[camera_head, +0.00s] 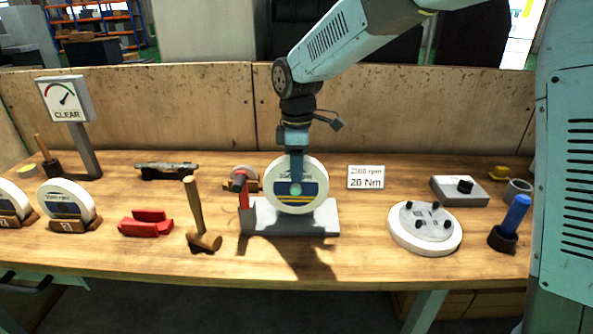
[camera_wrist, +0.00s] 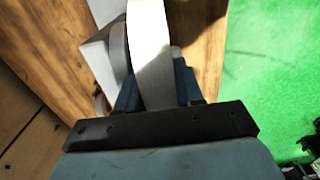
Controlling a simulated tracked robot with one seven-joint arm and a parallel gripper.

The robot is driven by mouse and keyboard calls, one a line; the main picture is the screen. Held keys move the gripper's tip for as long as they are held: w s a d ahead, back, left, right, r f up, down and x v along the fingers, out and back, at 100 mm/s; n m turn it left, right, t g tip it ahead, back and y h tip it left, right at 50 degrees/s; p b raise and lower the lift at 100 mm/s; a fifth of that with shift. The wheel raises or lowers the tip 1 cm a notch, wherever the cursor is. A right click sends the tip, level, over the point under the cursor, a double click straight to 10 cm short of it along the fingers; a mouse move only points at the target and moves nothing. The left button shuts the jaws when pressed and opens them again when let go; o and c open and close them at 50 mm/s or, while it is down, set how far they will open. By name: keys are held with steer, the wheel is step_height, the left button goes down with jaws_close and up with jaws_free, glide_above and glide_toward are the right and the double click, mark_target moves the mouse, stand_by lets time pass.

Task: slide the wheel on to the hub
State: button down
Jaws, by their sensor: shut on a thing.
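The white grinding wheel (camera_head: 314,172) with a blue and yellow label stands upright in front of the grey stand, face toward the head camera. My gripper (camera_head: 296,176) comes down from above and is shut on the wheel's upper part. In the wrist view the wheel (camera_wrist: 149,45) shows edge-on between the blue fingers (camera_wrist: 157,88). The grey stand (camera_head: 325,221) has a red upright (camera_head: 244,194) with a dark end at its left. A grey disc (camera_wrist: 116,50) sits close to the wheel's left in the wrist view. The hub is largely hidden; I cannot tell whether the wheel is on it.
A 20 Nm sign (camera_head: 366,177), a white disc with black knobs (camera_head: 408,236) and a blue-handled tool (camera_head: 515,214) are right. Another wheel (camera_head: 66,198) stands in a wooden holder.

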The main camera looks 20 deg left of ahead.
steer(key=c, duration=0.6)
jaws_free()
steer(key=shift+w+r, duration=0.1)
steer(key=shift+r, duration=0.05)
steer(key=shift+c, duration=0.2)
steer(key=shift+w, duration=0.1)
steer(key=shift+c, duration=0.2)
steer(key=shift+w+r, duration=0.1)
steer(key=shift+r, duration=0.45)
steer(key=shift+o, duration=0.2)
step_height(320, 180, up, 5)
steer(key=shift+r, duration=0.15)
steer(key=shift+s+r, duration=0.3)
steer(key=shift+r, duration=0.35)
